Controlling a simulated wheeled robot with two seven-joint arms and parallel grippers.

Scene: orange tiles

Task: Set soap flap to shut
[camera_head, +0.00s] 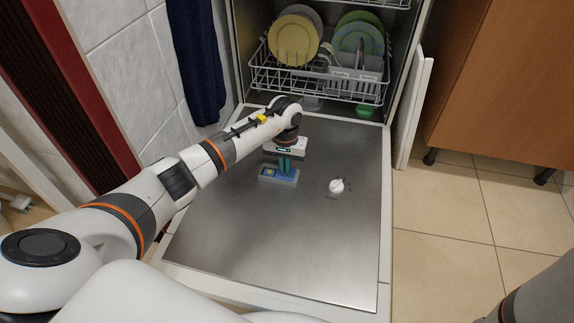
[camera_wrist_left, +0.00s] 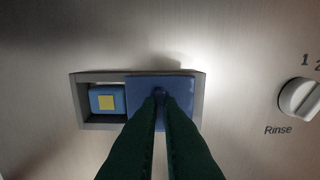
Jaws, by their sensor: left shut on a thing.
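The soap dispenser (camera_head: 279,177) is a grey-framed recess set in the inner face of the lowered dishwasher door. Its blue soap flap (camera_wrist_left: 183,83) covers the right part of the recess in the left wrist view. The left part is uncovered and shows a blue block with a yellow square (camera_wrist_left: 105,102). My left gripper (camera_head: 286,173) points down at the dispenser, and its dark green fingers (camera_wrist_left: 160,98) are shut on a small knob on the flap. The fingers hide part of the flap and its lower edge. My right gripper is out of view.
The open dishwasher door (camera_head: 290,240) lies flat, with a white rinse dial (camera_head: 337,186) right of the dispenser. A rack (camera_head: 320,84) with plates is behind. A wooden cabinet (camera_head: 505,80) stands at right, and a dark towel (camera_head: 195,60) hangs at left.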

